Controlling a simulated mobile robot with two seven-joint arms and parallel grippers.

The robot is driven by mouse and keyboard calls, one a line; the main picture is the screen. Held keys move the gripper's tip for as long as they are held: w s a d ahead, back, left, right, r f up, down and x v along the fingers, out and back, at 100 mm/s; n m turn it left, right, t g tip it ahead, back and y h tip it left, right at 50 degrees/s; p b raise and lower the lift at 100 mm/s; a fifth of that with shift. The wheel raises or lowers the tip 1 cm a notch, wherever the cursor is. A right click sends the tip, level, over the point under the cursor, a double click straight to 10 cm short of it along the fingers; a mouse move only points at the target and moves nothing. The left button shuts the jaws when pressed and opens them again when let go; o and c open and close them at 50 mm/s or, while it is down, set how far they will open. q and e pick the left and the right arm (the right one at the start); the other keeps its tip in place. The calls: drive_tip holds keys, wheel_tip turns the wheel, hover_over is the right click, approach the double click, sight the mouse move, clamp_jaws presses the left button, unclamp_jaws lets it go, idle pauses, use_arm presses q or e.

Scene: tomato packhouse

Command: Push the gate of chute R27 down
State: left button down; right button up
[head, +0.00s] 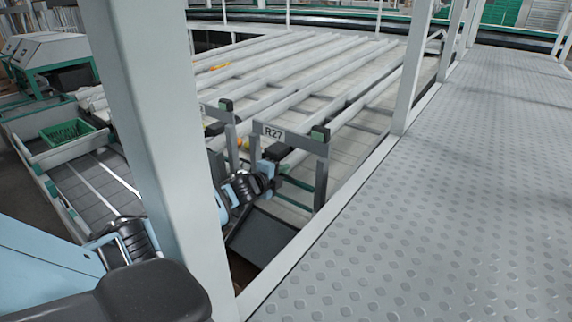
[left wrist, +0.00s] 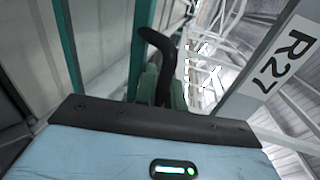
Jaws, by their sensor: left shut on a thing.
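The chute's grey frame (head: 322,175) carries the white R27 label (head: 273,133), which also shows in the left wrist view (left wrist: 286,56). My left gripper (head: 280,170) reaches in behind the white post and is at the frame, below the label. In the left wrist view, its green fingers (left wrist: 163,92) are shut on a black curved handle (left wrist: 166,48), whose bent end stands out beyond them. A dark sloping panel (head: 262,238) lies below the gripper. The gate's own panel is hard to make out behind my arm. My right gripper is not in view.
A thick white post (head: 150,120) stands close in front of my left arm. A studded metal walkway (head: 440,190) fills the right side. Long roller lanes (head: 300,75) with a few tomatoes lie behind the frame. A green crate (head: 66,133) is at left.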

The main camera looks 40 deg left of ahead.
use_arm(q)
wheel_tip(320, 180, down, 4)
drive_tip(key=shift+s+f+b, duration=0.1)
drive_tip(key=shift+b, duration=0.55)
drive_tip(key=c, duration=1.5)
unclamp_jaws()
drive_tip(key=p+v, duration=0.1)
drive_tip(key=v, duration=0.6)
drive_tip(key=shift+s+r, duration=0.25)
drive_tip(key=shift+s, duration=0.1)
drive_tip(key=shift+d, duration=0.1)
